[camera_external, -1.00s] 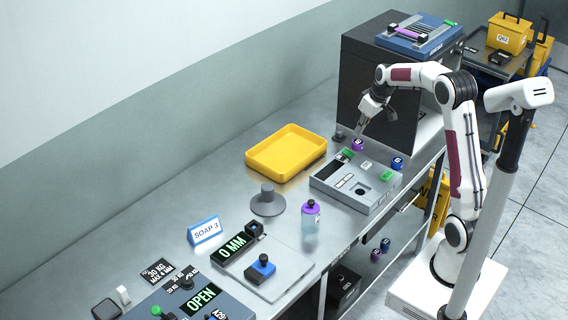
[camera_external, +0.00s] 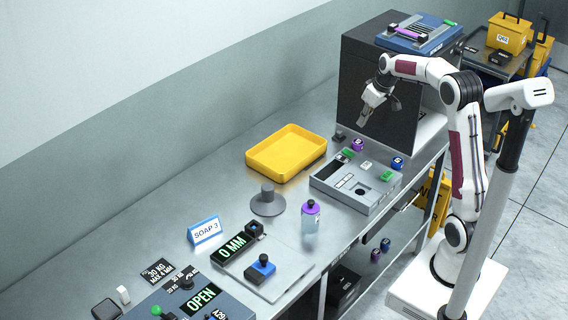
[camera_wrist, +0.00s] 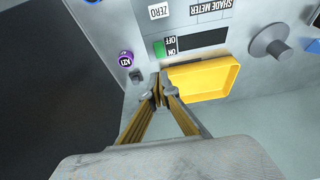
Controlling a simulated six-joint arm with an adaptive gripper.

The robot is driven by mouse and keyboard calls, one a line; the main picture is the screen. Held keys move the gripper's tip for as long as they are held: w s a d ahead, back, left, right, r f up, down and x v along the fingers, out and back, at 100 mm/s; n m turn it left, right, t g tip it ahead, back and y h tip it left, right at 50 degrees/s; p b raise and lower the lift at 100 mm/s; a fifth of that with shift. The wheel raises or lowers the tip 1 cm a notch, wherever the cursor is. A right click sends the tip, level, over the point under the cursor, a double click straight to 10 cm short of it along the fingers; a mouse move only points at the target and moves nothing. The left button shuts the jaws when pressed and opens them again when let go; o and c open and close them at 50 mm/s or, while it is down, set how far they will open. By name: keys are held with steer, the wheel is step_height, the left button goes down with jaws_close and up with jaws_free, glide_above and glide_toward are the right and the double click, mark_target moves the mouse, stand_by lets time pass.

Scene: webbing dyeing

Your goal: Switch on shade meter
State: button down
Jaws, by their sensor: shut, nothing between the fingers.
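The shade meter (camera_external: 352,188) is a grey box on the bench, below my gripper in the external view. In the wrist view its label (camera_wrist: 211,7) reads upside down, beside a dark display strip (camera_wrist: 203,39) with no visible digits. A green switch (camera_wrist: 159,48) sits beside the OFF and ON marks; which way it is set I cannot tell. It also shows in the external view (camera_external: 348,153). My gripper (camera_external: 362,122) is shut and empty, above and apart from the meter; its fingertips (camera_wrist: 160,86) meet in the wrist view.
A yellow tray (camera_external: 287,170) lies left of the meter. A purple knob-like item (camera_wrist: 125,59) and a small dark switch (camera_wrist: 136,76) are close to the green switch. A dark cabinet (camera_external: 350,75) stands behind. A purple-capped bottle (camera_external: 311,222) stands nearer the front.

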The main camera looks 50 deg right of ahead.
mark_target(349, 152)
steer(key=shift+w+r, duration=0.15)
steer(key=shift+w, duration=0.2)
steer(key=x, duration=1.4)
steer(key=shift+s, duration=0.4)
steer(key=shift+w+f, duration=0.2)
steer(key=shift+f, duration=0.2)
steer(key=shift+s, duration=0.75)
